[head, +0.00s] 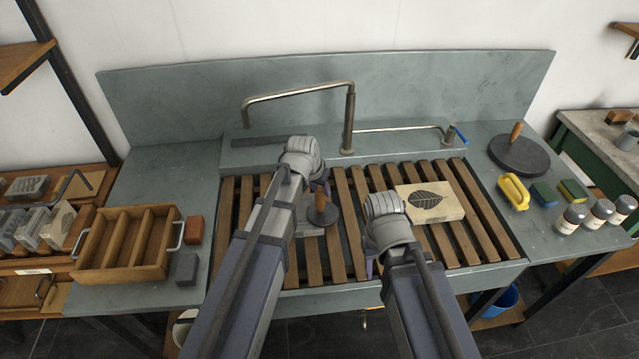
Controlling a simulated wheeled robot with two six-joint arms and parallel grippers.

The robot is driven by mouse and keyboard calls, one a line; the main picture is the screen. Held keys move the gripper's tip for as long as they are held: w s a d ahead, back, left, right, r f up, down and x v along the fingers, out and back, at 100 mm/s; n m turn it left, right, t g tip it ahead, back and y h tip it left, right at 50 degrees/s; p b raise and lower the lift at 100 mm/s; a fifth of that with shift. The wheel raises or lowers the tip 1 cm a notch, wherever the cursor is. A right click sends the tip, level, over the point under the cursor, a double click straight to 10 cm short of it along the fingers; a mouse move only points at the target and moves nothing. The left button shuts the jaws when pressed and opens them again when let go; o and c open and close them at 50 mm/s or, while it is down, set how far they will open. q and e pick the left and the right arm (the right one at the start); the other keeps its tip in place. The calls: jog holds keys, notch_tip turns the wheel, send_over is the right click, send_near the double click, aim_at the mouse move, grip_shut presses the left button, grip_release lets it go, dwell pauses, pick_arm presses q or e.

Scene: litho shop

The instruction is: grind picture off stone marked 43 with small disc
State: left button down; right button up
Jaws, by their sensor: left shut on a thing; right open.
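The small disc (322,214), dark and round with an upright brown handle, is over the slats at the middle of the sink. My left gripper (321,187) is at the top of its handle and shut on it, the fingers partly hidden by my wrist. A grey stone (312,231) shows partly beneath the disc; I cannot tell if they touch. A pale stone with a dark leaf picture (430,202) lies on the slats to the right. My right gripper (371,268) is open, mostly hidden under its wrist, left of the leaf stone. No number is readable on either stone.
A large disc with a handle (519,155) lies on the right counter, near a yellow-handled tool (514,192), sponges and shakers (571,219). A wooden divided tray (126,243) and small blocks (187,267) are on the left. A bent tap (348,120) rises behind the slats.

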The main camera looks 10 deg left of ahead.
pick_arm(q)
jog(key=shift+s+a, duration=0.1)
jog(key=shift+s, duration=0.05)
jog(key=shift+s+a+f, duration=0.1)
jog(key=shift+s+a, duration=0.2)
jog(key=shift+a, duration=0.5)
jog(key=shift+s+a, duration=0.25)
jog(key=shift+a, duration=0.5)
jog(key=shift+s+a, duration=0.25)
jog(key=shift+a, duration=0.6)
jog(key=shift+s+a, duration=0.25)
jog(key=shift+a, duration=0.55)
jog(key=shift+a, duration=0.15)
jog(key=shift+s+a, duration=0.2)
jog(key=shift+a, duration=0.55)
jog(key=shift+s+a, duration=0.2)
jog(key=shift+a, duration=0.5)
jog(key=shift+s+a, duration=0.3)
jog(key=shift+a, duration=0.5)
jog(key=shift+s+a, duration=0.25)
jog(key=shift+a, duration=0.5)
